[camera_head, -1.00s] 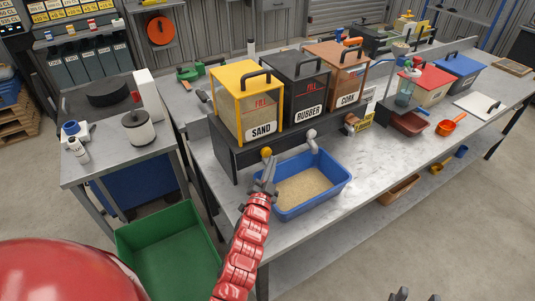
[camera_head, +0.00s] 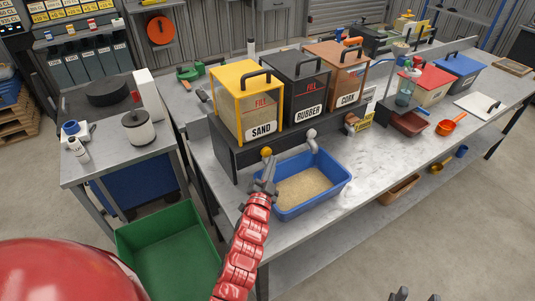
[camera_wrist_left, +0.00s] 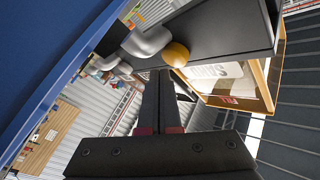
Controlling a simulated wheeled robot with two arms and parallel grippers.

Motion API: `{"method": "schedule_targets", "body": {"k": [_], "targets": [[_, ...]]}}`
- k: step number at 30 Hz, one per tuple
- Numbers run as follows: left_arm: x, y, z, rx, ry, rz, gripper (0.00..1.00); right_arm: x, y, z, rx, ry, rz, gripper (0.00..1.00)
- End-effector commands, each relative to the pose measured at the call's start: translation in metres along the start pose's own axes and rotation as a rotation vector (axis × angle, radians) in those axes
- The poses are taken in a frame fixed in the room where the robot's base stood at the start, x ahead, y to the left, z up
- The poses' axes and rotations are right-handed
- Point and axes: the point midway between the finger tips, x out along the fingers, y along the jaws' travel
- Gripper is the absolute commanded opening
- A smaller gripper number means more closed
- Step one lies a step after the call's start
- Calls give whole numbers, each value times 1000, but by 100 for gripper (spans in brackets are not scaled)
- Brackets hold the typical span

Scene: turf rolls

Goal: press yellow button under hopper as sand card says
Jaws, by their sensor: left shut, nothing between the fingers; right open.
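The yellow button (camera_head: 266,152) is a round knob low on the dark hopper stand, under the yellow-framed sand hopper (camera_head: 247,103). It also shows in the left wrist view (camera_wrist_left: 176,54), beside a grey spout. My left gripper (camera_head: 269,163) is shut and empty, its tips just in front of and below the button. In the wrist view its fingertips (camera_wrist_left: 160,74) are close to the button; I cannot tell whether they touch. A blue tray (camera_head: 342,184) with sand in it stands under the spouts. My right gripper (camera_head: 413,293) is open at the bottom edge, partly cut off. I cannot make out a sand card.
A green bin (camera_head: 165,240) is on the floor at left.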

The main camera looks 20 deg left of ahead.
Motion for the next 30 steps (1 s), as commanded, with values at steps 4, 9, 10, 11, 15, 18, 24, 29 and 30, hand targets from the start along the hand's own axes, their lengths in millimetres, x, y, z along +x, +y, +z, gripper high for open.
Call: {"method": "schedule_targets", "body": {"k": [4, 9, 10, 11, 15, 18, 24, 29, 30], "targets": [[0, 0, 0, 0, 0, 0, 0, 0, 0, 0, 0, 0, 0, 50], [0, 0, 0, 0, 0, 0, 0, 0, 0, 0, 0, 0, 0, 50], [0, 0, 0, 0, 0, 0, 0, 0, 0, 0, 0, 0, 0, 50], [0, 0, 0, 0, 0, 0, 0, 0, 0, 0, 0, 0, 0, 50], [0, 0, 0, 0, 0, 0, 0, 0, 0, 0, 0, 0, 0, 50], [0, 0, 0, 0, 0, 0, 0, 0, 0, 0, 0, 0, 0, 50], [2, -1, 1, 0, 0, 0, 0, -1, 0, 0, 0, 0, 0, 50], [6, -4, 4, 0, 1, -1, 0, -3, 0, 0, 0, 0, 0, 50], [6, -5, 4, 0, 1, -1, 0, -3, 0, 0, 0, 0, 0, 50]]}}
